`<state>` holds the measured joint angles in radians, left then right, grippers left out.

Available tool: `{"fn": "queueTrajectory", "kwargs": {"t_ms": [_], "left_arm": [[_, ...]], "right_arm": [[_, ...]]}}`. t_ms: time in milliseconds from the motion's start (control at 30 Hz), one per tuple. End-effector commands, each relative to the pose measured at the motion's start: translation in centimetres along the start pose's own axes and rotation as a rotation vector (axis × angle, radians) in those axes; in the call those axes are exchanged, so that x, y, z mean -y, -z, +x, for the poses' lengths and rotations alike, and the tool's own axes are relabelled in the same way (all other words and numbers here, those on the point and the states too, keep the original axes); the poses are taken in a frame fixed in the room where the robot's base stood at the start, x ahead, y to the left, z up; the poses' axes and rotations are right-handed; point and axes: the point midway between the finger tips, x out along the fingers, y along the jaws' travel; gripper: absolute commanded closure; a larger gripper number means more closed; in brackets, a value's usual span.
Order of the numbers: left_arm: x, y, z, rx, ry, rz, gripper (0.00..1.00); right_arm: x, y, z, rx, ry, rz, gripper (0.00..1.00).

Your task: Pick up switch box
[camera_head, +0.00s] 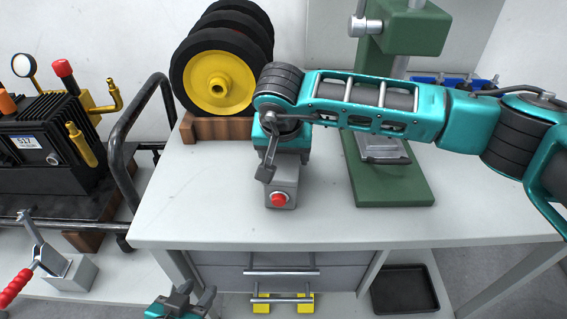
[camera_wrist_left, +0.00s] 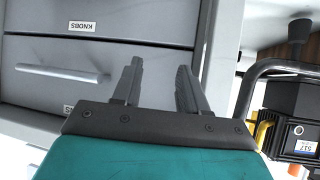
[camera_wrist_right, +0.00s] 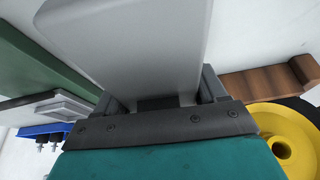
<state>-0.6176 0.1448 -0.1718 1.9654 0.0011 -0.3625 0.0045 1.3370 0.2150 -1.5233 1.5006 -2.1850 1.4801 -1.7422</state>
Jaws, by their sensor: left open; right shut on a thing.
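The switch box (camera_head: 283,184) is a grey box with a red button on its front and a lever at its side. It stands on or just above the white tabletop; I cannot tell which. My right gripper (camera_head: 280,150) reaches it from behind and above and is shut on it. In the right wrist view the grey box (camera_wrist_right: 130,45) fills the space between the fingers (camera_wrist_right: 168,90). My left gripper (camera_head: 190,298) is open and empty, low in front of the table. In the left wrist view its fingers (camera_wrist_left: 160,85) are apart.
Yellow-hubbed wheels (camera_head: 215,80) stand in a wooden rack left of the box. A green press (camera_head: 385,170) stands right of it. Labelled drawers (camera_head: 235,274) are under the tabletop (camera_head: 220,215). A black machine (camera_head: 45,150) and a red-handled clamp (camera_head: 60,270) are at left. The front tabletop is clear.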

Motion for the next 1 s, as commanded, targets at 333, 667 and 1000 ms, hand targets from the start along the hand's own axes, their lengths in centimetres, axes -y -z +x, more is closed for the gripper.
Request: {"fn": "queueTrajectory", "kwargs": {"t_ms": [333, 667, 1000], "left_arm": [[0.0, 0.1, 0.0, -0.001, 0.000, 0.000, 0.57], [0.0, 0.1, -0.1, 0.000, -0.001, 0.000, 0.57], [0.0, -0.2, -0.1, 0.007, -0.001, 0.000, 0.57]], "right_arm": [[0.0, 0.1, -0.1, -0.002, 0.001, 0.001, 0.72], [0.0, 0.8, -1.6, -0.005, 0.002, 0.002, 0.73], [0.1, 4.1, -9.4, -0.009, 0.003, 0.002, 0.73]]}}
